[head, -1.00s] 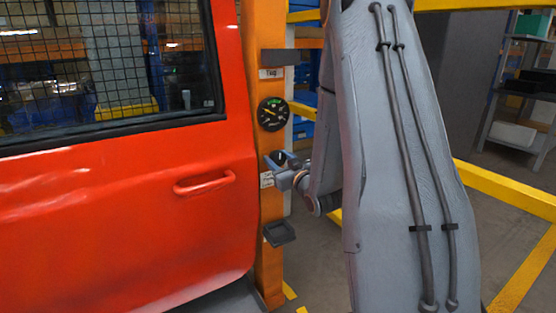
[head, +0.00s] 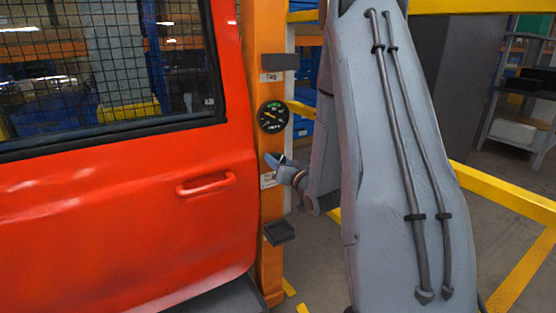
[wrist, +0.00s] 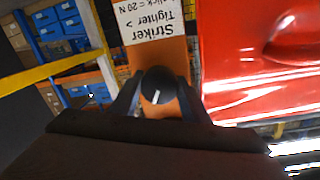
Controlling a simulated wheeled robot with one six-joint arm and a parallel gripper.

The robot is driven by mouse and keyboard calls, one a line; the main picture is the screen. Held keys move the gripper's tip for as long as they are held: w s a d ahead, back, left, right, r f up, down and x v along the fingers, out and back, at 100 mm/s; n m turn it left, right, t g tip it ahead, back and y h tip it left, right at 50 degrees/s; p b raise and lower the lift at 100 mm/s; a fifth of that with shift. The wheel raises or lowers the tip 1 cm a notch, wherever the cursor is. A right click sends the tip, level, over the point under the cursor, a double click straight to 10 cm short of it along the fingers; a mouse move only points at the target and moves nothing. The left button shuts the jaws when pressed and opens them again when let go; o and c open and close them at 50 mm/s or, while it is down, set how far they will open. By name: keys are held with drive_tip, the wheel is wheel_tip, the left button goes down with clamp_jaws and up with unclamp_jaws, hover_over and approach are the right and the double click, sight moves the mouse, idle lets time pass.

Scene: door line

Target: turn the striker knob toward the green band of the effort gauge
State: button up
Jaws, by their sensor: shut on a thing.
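The striker knob (wrist: 158,86) is round and black with a white pointer line, seen nearly face-on in the wrist view. My gripper (wrist: 157,102) is shut on it, one finger on each side. In the head view my gripper (head: 274,164) is at the orange post, and the knob is hidden behind it. The effort gauge (head: 273,116) is a round black dial above the knob on the same post. Its green band (head: 274,105) is at the top of the dial. A pale needle seems to point to the upper left, outside the green; it is small.
A white label (wrist: 150,20), upside down in the wrist view, reads "Striker", "Tighter >" and a click value. The red door (head: 120,210) with its handle (head: 205,184) stands left of the orange post (head: 270,272). A dark bracket (head: 279,232) juts out below the knob.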

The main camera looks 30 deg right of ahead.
drive_tip(key=shift+d, duration=0.1)
idle(0.4)
drive_tip(key=o, duration=1)
drive_tip(key=shift+o, duration=0.2)
drive_tip(key=s, duration=0.7)
drive_tip(key=shift+s+b, duration=0.35)
drive_tip(key=shift+s, duration=0.05)
drive_tip(key=shift+a+r, duration=0.1)
drive_tip(key=shift+a, duration=0.1)
